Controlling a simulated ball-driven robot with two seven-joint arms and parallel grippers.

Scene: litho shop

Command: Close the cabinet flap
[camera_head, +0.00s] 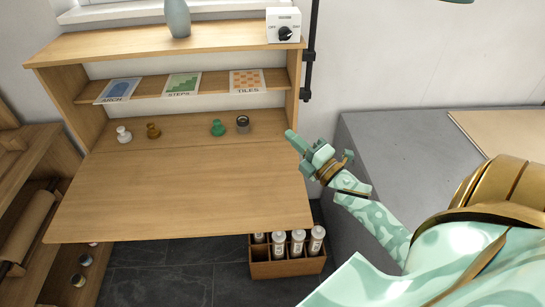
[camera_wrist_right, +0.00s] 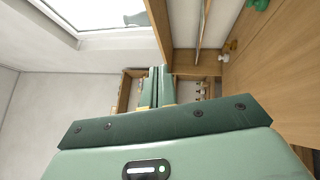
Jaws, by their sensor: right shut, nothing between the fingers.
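The wooden cabinet (camera_head: 64,86) hangs on the wall in the head view. Its flap (camera_head: 185,190) is down, lying out flat towards me like a shelf. My right gripper (camera_head: 292,136) is shut and empty, just right of the cabinet's right side near the flap's right edge. In the right wrist view its fingers (camera_wrist_right: 157,87) are together, with the cabinet's wood (camera_wrist_right: 255,65) to the right. I cannot tell from these views whether the gripper touches the flap. My left gripper is not in view.
Stamp-like knobs, including a green one (camera_head: 218,128), stand inside behind the flap. Prints lean on the inner shelf (camera_head: 212,80). A vase (camera_head: 177,18) and a dial box (camera_head: 284,25) stand on top. A bottle crate (camera_head: 286,268) sits below; a grey counter (camera_head: 410,150) is at right.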

